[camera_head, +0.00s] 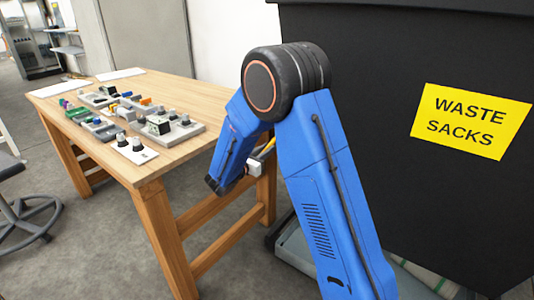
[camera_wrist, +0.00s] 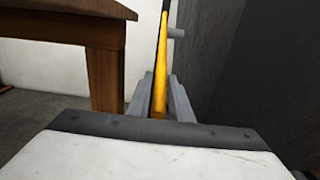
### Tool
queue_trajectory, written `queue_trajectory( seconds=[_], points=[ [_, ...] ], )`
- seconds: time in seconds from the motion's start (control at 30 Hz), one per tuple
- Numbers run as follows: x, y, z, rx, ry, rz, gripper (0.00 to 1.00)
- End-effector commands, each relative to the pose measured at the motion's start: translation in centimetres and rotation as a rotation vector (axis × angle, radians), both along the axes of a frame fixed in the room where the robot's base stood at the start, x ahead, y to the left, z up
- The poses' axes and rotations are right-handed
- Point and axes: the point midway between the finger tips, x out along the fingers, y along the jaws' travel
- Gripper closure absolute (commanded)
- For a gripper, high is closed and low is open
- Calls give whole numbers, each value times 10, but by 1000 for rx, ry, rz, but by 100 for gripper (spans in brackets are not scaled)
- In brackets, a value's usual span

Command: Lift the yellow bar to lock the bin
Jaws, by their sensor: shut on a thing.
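The yellow bar (camera_wrist: 161,60) stands upright in the middle of the wrist view, with a darker upper end. My gripper (camera_wrist: 160,100) has its two grey fingers on either side of the bar's lower part and is shut on it. In the head view a short yellow piece of the bar (camera_head: 267,148) shows beside my gripper (camera_head: 254,168), mostly hidden behind my blue arm. The black bin (camera_head: 400,60) with a yellow "WASTE SACKS" label fills the right of the head view. Its dark side (camera_wrist: 235,75) is right of the bar in the wrist view.
A wooden table (camera_head: 200,90) with several small parts and trays stands left of my arm. Its edge and leg show at the left of the wrist view (camera_wrist: 105,70). A stool (camera_head: 30,210) is at the far left. Grey floor is open in front of the table.

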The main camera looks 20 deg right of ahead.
Motion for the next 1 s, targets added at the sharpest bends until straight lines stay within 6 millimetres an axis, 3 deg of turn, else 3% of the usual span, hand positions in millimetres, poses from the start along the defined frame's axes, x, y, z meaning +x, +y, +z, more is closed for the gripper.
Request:
queue_trajectory(
  seconds=[0.5, 1.0],
  points=[
    [-6, 9, 38, 0, -4, 1, 97],
    [-9, 13, 61, 0, -4, 0, 97]
  ],
)
